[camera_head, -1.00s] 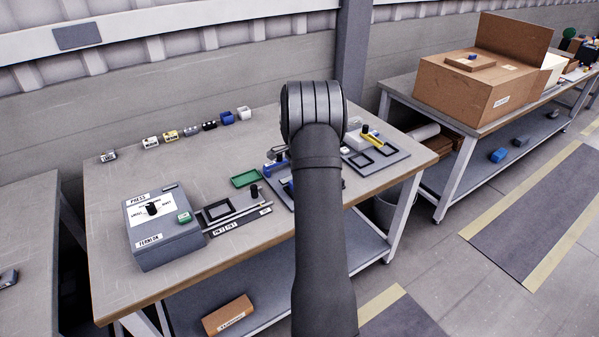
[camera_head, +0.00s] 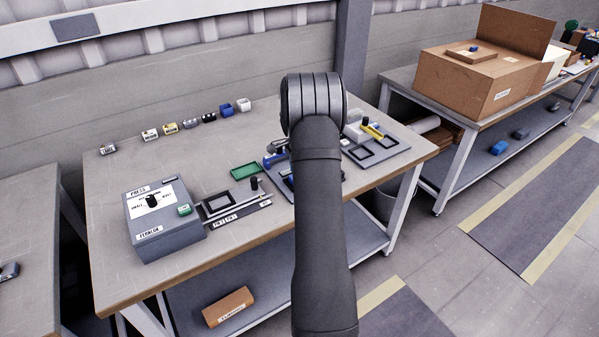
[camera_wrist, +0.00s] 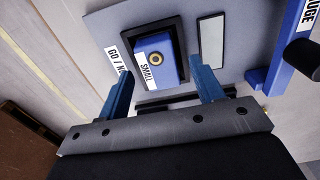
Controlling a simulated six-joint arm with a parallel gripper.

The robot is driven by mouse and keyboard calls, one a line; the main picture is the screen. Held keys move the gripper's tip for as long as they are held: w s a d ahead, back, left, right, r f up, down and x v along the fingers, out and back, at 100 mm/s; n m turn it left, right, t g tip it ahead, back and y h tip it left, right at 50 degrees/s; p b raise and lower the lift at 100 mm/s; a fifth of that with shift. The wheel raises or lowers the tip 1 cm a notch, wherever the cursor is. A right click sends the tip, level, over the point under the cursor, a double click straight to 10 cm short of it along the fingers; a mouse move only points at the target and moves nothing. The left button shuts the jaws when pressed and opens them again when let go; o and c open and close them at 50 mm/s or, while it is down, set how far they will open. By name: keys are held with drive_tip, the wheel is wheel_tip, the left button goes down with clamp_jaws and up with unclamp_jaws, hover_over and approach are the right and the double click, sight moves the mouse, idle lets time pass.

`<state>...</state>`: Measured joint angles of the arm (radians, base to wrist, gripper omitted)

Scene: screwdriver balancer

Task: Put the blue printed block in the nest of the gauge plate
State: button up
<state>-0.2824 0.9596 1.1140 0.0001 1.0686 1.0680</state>
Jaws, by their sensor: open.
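The blue printed block (camera_wrist: 170,70), with a white SMALL label and a yellow ring on top, shows in the wrist view. It sits within the outline of the black square nest (camera_wrist: 181,30) on the grey gauge plate (camera_wrist: 101,27), and it overlaps the nest's near edge. I cannot tell whether it is fully down. My gripper (camera_wrist: 162,76) is open, with one blue finger on each side of the block and a visible gap to it. In the head view my arm hides the gripper and the block.
A blue gauge stand (camera_wrist: 283,70) with a black knob is close on the right in the wrist view. The press box (camera_head: 165,225), green tray (camera_head: 244,170) and a plate with black frames (camera_head: 392,147) are on the table. Bare tabletop lies behind the press box.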

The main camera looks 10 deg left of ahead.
wheel_tip(320, 180, up, 17)
drive_tip(key=shift+r, duration=0.15)
idle(0.5)
wheel_tip(320, 180, up, 5)
idle(0.5)
idle(0.5)
wheel_tip(320, 180, down, 15)
drive_tip(key=shift+r, duration=0.1)
idle(0.4)
